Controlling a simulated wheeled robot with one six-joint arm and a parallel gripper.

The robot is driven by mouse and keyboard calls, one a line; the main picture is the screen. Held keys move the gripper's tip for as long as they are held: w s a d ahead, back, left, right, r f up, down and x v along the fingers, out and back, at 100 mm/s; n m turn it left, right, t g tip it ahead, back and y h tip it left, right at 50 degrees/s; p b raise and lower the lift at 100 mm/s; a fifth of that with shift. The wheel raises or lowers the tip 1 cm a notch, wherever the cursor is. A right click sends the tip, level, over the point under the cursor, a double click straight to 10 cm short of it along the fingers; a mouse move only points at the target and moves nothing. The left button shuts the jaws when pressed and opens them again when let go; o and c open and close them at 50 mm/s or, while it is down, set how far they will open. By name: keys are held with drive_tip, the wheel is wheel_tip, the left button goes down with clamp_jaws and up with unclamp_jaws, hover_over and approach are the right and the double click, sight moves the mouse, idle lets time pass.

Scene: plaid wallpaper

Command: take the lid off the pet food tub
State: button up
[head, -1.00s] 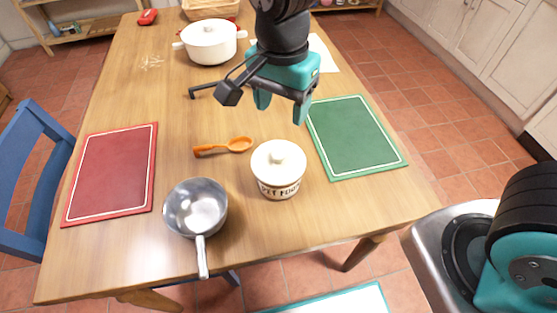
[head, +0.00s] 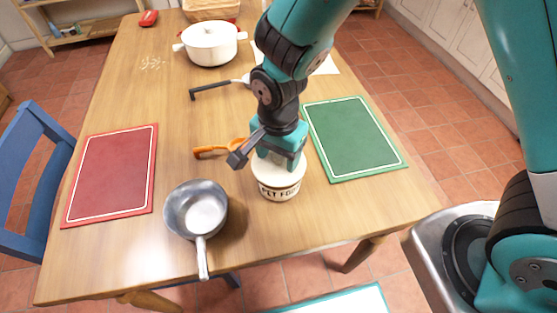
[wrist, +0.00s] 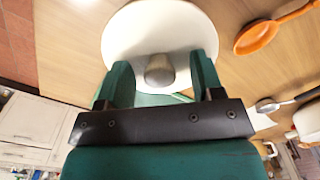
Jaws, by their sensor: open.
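The pet food tub (head: 279,191) is a cream pot with dark lettering, standing on the wooden table between the pan and the green board. Its round cream lid (head: 298,172) is on top, partly hidden by my gripper (head: 277,160) in the head view. In the wrist view the lid (wrist: 125,40) and its knob (wrist: 159,69) show. My gripper (wrist: 160,72) is open, with one finger on each side of the knob. I cannot tell whether the fingers touch it.
A steel saucepan (head: 180,208) sits left of the tub, and an orange spoon (head: 210,150) lies behind it. A green board (head: 355,140) is at right and a red board (head: 110,175) at left. A white pot (head: 210,46) stands farther back.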

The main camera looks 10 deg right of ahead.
drive_tip(key=c, duration=1)
